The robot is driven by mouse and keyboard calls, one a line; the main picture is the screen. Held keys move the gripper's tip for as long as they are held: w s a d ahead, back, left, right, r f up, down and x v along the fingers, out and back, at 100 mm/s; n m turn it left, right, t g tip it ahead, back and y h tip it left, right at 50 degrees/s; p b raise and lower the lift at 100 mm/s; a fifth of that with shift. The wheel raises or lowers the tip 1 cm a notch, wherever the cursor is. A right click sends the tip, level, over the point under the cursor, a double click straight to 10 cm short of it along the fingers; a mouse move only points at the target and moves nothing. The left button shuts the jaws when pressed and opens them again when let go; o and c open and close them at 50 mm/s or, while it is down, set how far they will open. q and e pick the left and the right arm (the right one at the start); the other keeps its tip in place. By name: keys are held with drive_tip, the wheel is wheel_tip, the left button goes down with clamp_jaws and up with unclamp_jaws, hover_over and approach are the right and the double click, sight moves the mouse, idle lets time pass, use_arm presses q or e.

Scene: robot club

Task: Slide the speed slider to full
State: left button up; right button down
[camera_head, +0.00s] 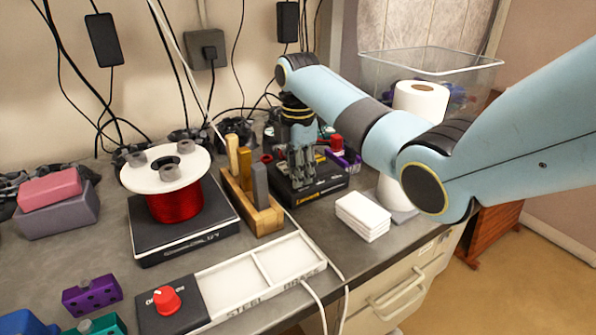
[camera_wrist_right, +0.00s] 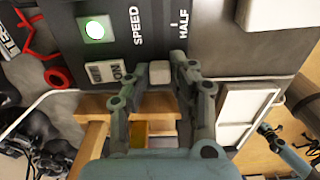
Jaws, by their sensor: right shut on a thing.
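The black speed box (camera_head: 318,188) with a yellow label stands on the bench near the wall; my right gripper (camera_head: 301,178) points down onto it. In the right wrist view, the box's top panel (camera_wrist_right: 145,45) has SPEED and HALF lettering, a lit green button (camera_wrist_right: 95,30) and an ON switch (camera_wrist_right: 103,73). My right gripper (camera_wrist_right: 160,82) is shut on the pale slider knob (camera_wrist_right: 160,70), one finger on each side. The knob sits close to the HALF mark, slightly left of it in this view. The fingers hide part of the slot.
A wooden holder (camera_head: 236,203) with upright bars stands just left of the box. A red wire spool (camera_head: 174,203) rests on a black scale (camera_head: 185,238). White cards (camera_head: 362,214) and a paper roll (camera_head: 420,100) are to the right. A white divided tray (camera_head: 245,283) lies in front.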

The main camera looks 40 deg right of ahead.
sight(330, 172)
drive_tip(key=d, duration=0.6)
drive_tip(key=s+d+p, duration=0.1)
drive_tip(key=d, duration=0.2)
drive_tip(key=shift+a, duration=0.1)
drive_tip(key=c, duration=1.2)
unclamp_jaws()
drive_tip(key=shift+o, duration=0.2)
wheel_tip(330, 172, up, 12)
